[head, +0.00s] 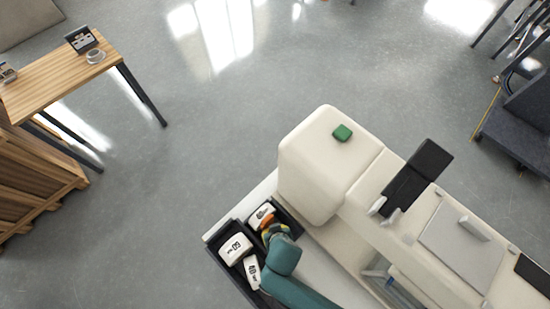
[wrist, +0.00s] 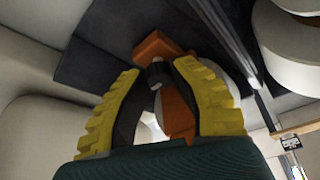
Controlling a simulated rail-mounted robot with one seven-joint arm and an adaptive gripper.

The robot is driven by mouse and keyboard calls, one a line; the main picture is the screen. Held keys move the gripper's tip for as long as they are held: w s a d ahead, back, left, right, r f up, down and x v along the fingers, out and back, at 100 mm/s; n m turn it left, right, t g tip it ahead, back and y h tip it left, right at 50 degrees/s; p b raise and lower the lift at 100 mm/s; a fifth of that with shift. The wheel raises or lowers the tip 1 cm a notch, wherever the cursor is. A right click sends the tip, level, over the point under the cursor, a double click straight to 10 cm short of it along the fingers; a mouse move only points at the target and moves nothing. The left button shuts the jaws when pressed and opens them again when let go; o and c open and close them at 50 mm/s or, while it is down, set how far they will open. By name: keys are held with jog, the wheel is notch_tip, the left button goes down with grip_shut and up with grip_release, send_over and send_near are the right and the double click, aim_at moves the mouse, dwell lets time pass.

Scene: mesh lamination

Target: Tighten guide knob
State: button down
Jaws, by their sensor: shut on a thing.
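An orange part (wrist: 172,112), which looks like the guide knob, sits between the yellow fingers of my gripper (wrist: 160,72) in the wrist view. It has an angular orange head and a small dark round piece in front of it. My gripper is shut on it, one finger at each side. The fingers hide part of its lower body. In the head view, my gripper (head: 273,229) is over the dark tray at the machine's near left corner, and a bit of the orange part (head: 266,220) shows by the fingertips. How far the knob is turned cannot be told.
The large cream machine (head: 320,165) with a green button (head: 342,132) stands just to the right. A wooden table (head: 60,78) is far left. The grey floor between is clear.

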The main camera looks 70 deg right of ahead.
jog(key=shift+s+f, duration=0.15)
jog(key=c, duration=0.8)
grip_release()
jog(key=shift+a+r, duration=0.1)
jog(key=shift+r, duration=0.25)
jog(key=v, duration=1.1)
jog(key=shift+r, duration=0.25)
